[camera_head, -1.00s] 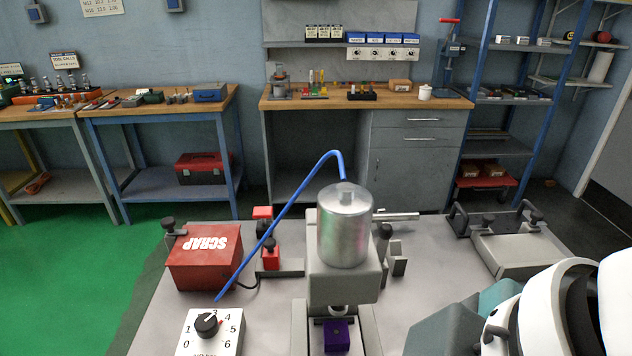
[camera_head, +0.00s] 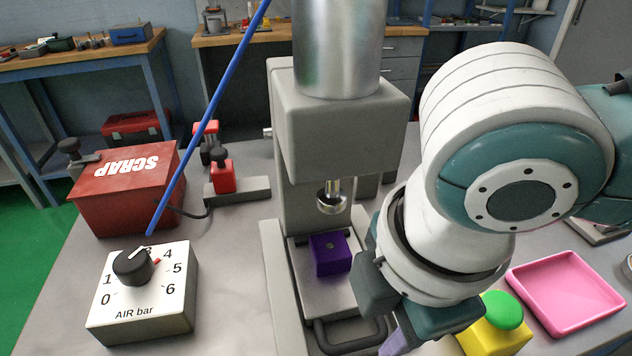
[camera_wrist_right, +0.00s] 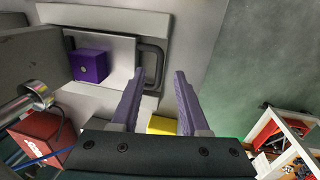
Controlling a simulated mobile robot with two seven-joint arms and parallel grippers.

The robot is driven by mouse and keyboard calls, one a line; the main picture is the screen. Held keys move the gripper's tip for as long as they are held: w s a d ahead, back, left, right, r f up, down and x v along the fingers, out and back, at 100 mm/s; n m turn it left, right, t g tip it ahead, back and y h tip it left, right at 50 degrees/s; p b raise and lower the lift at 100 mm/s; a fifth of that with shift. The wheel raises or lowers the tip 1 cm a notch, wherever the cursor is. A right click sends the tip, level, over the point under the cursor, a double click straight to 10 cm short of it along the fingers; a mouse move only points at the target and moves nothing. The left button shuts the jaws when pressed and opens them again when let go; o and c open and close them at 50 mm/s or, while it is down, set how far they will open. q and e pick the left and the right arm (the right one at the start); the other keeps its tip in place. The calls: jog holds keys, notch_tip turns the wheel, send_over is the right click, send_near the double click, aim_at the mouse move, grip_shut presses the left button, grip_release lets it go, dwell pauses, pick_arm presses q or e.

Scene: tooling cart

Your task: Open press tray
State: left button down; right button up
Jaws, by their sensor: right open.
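The press tray (camera_head: 322,294) is a flat grey plate under the ram of the grey press (camera_head: 335,125). A purple block (camera_head: 330,254) sits on it. The tray's dark looped handle (camera_head: 352,345) faces the front, partly hidden by my right gripper. The right wrist view shows the tray (camera_wrist_right: 121,56), block (camera_wrist_right: 90,66) and handle (camera_wrist_right: 158,62). My right gripper (camera_wrist_right: 157,72) is open and empty, its purple fingers pointing at the handle, with the left fingertip close beside it. I cannot tell whether they touch. My left gripper is not in view.
A red scrap box (camera_head: 125,190) and an air dial box (camera_head: 143,293) stand left of the press. A yellow box with a green button (camera_head: 502,310) and a pink tray (camera_head: 566,290) are at the right. A blue hose (camera_head: 205,120) crosses the left side.

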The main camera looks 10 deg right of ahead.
aim_at(369, 339)
jog(key=f, duration=0.4)
jog(key=shift+w+f+b, duration=0.2)
jog(key=shift+w+b, duration=0.2)
jog(key=shift+a, duration=0.1)
grip_shut()
jog(key=shift+r, duration=0.1)
dwell(0.8)
